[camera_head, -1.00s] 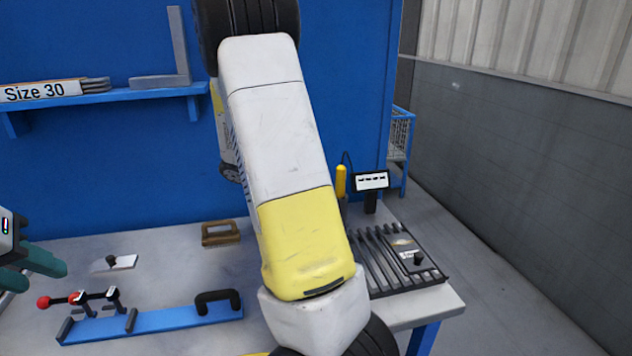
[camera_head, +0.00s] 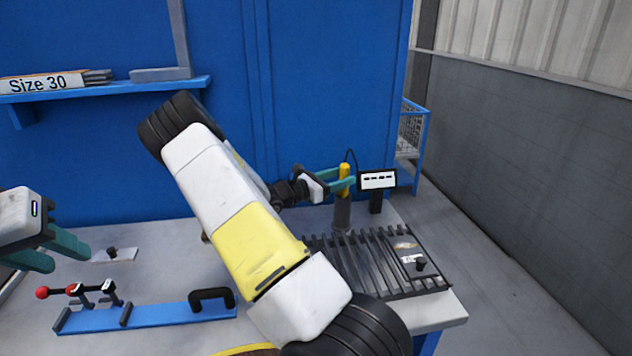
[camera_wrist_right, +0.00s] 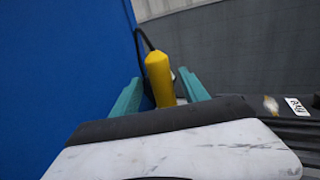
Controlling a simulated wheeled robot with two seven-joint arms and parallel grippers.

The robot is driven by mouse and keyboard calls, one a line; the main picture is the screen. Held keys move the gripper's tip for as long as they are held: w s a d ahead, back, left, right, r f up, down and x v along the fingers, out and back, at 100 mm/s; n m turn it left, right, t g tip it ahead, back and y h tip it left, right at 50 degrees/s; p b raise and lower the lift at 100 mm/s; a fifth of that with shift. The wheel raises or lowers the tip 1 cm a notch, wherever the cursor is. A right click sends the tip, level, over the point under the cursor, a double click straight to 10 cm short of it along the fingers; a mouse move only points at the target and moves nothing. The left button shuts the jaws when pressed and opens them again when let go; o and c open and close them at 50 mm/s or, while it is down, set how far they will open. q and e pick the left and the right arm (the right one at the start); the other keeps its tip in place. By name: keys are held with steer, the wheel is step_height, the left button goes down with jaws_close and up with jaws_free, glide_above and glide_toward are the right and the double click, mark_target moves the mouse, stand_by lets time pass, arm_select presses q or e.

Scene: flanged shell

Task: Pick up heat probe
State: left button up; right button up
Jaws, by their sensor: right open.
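The heat probe has a yellow handle (camera_head: 344,172) and stands upright in a dark grey holder (camera_head: 342,214) at the back right of the bench. A black cable runs from it toward a small display box (camera_head: 377,181). My right gripper (camera_head: 343,180) is open, with its teal fingers at the yellow handle, one on either side. In the right wrist view the yellow handle (camera_wrist_right: 159,80) stands between the two teal fingers; contact cannot be told. My left gripper (camera_head: 62,252) is at the left edge, its teal fingers apart and nothing seen between them.
A dark slatted rack (camera_head: 375,265) lies in front of the holder. A blue fixture bar (camera_head: 150,320) with a black handle and red-knobbed clamp lies front left. A blue wall panel (camera_head: 300,90) rises behind, with a shelf (camera_head: 130,90) at left.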

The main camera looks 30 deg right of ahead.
steer(key=d, duration=0.4)
steer(key=shift+d, duration=0.25)
jaws_close()
